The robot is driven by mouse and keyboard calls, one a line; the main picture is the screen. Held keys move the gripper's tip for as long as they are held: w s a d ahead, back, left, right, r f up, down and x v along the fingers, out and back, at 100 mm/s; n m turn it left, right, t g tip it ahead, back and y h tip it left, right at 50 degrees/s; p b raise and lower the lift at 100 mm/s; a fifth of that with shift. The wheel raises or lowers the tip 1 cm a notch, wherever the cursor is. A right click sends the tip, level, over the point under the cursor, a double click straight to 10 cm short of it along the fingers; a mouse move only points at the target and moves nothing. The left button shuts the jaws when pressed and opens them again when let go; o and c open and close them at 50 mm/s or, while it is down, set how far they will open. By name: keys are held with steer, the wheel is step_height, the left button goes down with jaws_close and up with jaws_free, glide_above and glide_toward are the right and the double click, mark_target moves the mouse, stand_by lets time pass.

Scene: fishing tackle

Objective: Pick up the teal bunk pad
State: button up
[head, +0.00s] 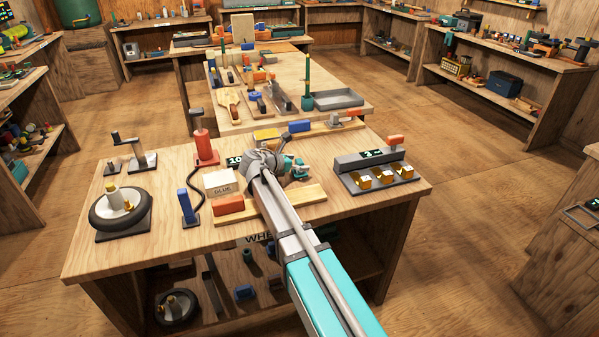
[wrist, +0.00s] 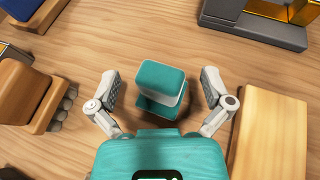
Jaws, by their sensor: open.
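The teal bunk pad (wrist: 161,77) is a small rounded teal block with a pale side, in the middle of the wrist view. A second teal layer shows beneath it, and I cannot tell if that is part of the pad. In the head view a bit of teal (head: 289,160) shows beside my gripper, mostly hidden by the arm. My gripper (wrist: 161,88) is open, with one finger on each side of the pad. Gaps of bare wood show between the fingers and the pad.
A wooden board (wrist: 268,140) lies close by the right finger. A wooden block with grey bits (wrist: 28,95) is at left. A dark tray with gold pieces (head: 376,176) stands to the right. A glue box (head: 220,183) and orange block (head: 229,205) are left of my arm.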

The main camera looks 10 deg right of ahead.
steer(key=shift+d, duration=0.1)
stand_by(0.5)
steer(key=c, duration=1.2)
steer(key=shift+o, duration=0.2)
steer(key=shift+w+r, duration=0.1)
steer(key=shift+r, duration=0.05)
step_height(320, 180, up, 2)
steer(key=p, duration=0.2)
steer(key=shift+p, duration=0.3)
steer(key=s+r+p, duration=1)
steer(key=s, duration=0.4)
steer(key=shift+r, duration=0.3)
